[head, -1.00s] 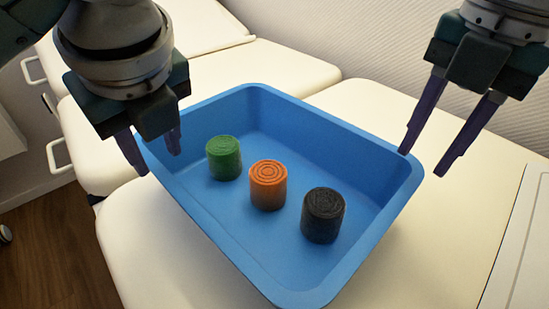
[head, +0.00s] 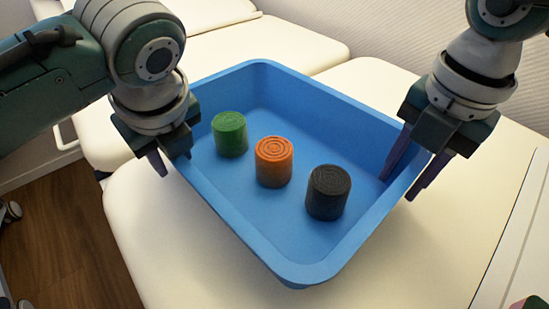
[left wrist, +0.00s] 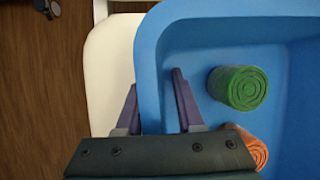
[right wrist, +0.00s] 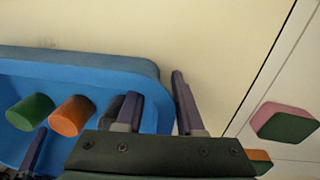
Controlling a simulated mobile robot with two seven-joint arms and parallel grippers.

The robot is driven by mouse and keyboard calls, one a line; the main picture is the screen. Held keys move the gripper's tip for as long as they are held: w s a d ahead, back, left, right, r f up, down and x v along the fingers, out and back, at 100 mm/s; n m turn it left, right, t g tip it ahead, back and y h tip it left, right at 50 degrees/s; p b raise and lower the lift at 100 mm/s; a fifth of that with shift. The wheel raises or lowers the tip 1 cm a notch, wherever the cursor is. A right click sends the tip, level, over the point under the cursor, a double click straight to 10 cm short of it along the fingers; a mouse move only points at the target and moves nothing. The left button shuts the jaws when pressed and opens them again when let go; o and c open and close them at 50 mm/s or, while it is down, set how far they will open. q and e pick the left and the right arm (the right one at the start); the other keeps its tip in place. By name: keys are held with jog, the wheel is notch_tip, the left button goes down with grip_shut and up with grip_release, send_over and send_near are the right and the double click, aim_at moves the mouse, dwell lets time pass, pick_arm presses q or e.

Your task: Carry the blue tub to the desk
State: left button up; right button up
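The blue tub (head: 287,240) sits on a cream padded surface (head: 180,250). It holds a green cylinder (head: 230,135), an orange cylinder (head: 274,162) and a black cylinder (head: 327,193), all upright. My left gripper (head: 170,160) is open at the tub's left wall; the left wrist view shows its fingers (left wrist: 155,82) on either side of the rim. My right gripper (head: 405,185) is open at the right wall, one finger inside and one outside; its fingers also show in the right wrist view (right wrist: 157,85). Contact with the walls cannot be told. I cannot identify the desk.
A pink and green block (right wrist: 286,122) lies beyond the tub's right side, with an orange object (right wrist: 258,158) near it. More cream padded sections (head: 290,40) extend behind, against a pale wall (head: 390,25). Wooden floor (head: 60,245) shows at left.

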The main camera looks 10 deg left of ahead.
pick_arm(q)
grip_shut()
pick_arm(e)
grip_shut()
dwell(0.9)
